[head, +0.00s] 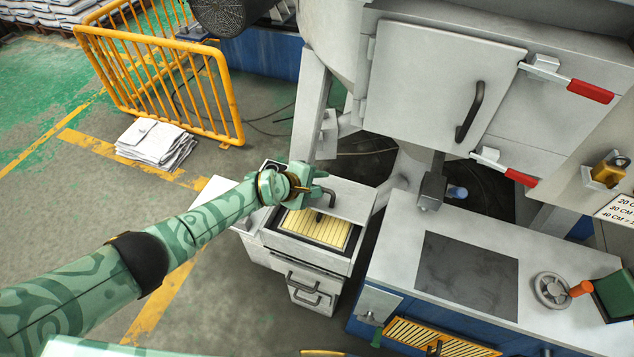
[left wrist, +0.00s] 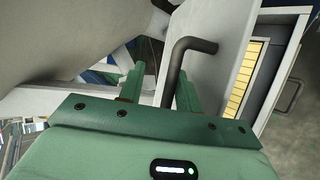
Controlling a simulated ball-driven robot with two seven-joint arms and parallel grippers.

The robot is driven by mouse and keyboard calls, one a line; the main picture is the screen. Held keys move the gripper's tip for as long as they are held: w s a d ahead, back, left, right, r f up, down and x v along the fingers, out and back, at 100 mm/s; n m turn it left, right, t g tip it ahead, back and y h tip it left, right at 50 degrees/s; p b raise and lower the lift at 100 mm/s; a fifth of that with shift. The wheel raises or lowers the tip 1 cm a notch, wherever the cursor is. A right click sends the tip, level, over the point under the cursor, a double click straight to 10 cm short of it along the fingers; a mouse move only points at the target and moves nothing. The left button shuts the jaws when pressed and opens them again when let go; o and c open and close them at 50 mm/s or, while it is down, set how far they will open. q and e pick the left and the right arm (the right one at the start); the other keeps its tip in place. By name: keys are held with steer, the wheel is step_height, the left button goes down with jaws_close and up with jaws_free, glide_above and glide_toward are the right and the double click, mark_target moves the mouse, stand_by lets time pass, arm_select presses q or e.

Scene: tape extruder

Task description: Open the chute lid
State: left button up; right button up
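The chute box (head: 270,243) is a grey unit on the floor at the middle of the head view. Its pale grey lid (head: 352,203) has a dark bent handle (head: 329,196). Yellow slats (head: 318,228) show in the opening in front of the lid, so it does not cover the whole box. My left gripper (head: 312,184) is at the handle. In the left wrist view, its fingers (left wrist: 158,88) are apart, with the handle (left wrist: 178,66) close to the right finger. I cannot tell whether they touch. My right gripper is not in view.
A large grey machine with a handled door (head: 440,80) and red-gripped latches stands at the back right. A grey-topped blue cabinet (head: 400,235) with a handwheel (head: 552,290) is close on the right. A yellow barrier (head: 160,85) and stacked sacks (head: 155,142) are at the left.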

arm_select(q)
steer(key=p+v, duration=0.2)
steer(key=v, duration=0.1)
steer(key=p+v, duration=0.3)
steer(key=v, duration=0.1)
steer(key=shift+a+r+p, duration=0.1)
steer(key=shift+r+p, duration=0.25)
steer(key=shift+r, duration=0.15)
steer(key=p+v, duration=0.2)
steer(key=v, duration=0.6)
steer(key=shift+s+a+p, duration=0.3)
steer(key=shift+a+p, duration=0.05)
